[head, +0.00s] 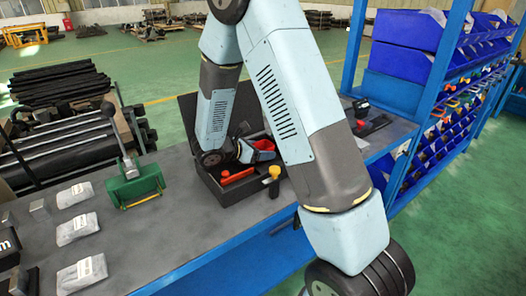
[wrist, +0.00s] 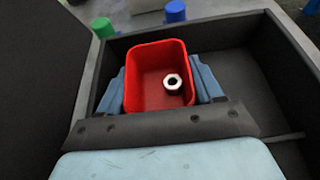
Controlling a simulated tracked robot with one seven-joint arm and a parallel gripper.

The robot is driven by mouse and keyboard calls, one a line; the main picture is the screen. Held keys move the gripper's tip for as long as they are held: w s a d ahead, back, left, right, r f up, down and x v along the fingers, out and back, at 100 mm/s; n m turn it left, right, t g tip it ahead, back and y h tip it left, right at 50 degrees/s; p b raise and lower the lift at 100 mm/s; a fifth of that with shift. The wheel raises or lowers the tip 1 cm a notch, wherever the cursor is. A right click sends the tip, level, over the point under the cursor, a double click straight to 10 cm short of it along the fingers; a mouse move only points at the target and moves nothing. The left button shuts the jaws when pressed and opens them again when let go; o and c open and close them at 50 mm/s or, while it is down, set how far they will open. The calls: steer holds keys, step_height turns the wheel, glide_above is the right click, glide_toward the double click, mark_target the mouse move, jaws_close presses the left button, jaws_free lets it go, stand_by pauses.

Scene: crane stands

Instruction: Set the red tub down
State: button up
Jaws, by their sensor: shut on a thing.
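The red tub (wrist: 135,86) is an open square box with a silver nut (wrist: 173,82) inside it. My gripper (wrist: 158,90) is shut on the tub, with one blue-grey finger against each side wall. The tub is within the walls of an open black case (wrist: 262,85). In the head view the case (head: 228,196) stands open on the workbench, and a piece of the red tub (head: 264,146) shows beside my gripper (head: 250,152). My arm hides part of the case. I cannot tell whether the tub's base touches the case floor.
A red-handled tool (head: 238,176) and a yellow-headed tool (head: 273,173) lie at the case's front. A green clamp-like device (head: 134,184) and several grey packets stand left on the workbench (head: 180,235). A blue rack (head: 400,80) stands right. Right of the tub, the case floor is bare.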

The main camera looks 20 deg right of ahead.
steer(key=shift+f, duration=0.15)
steer(key=o, duration=0.8)
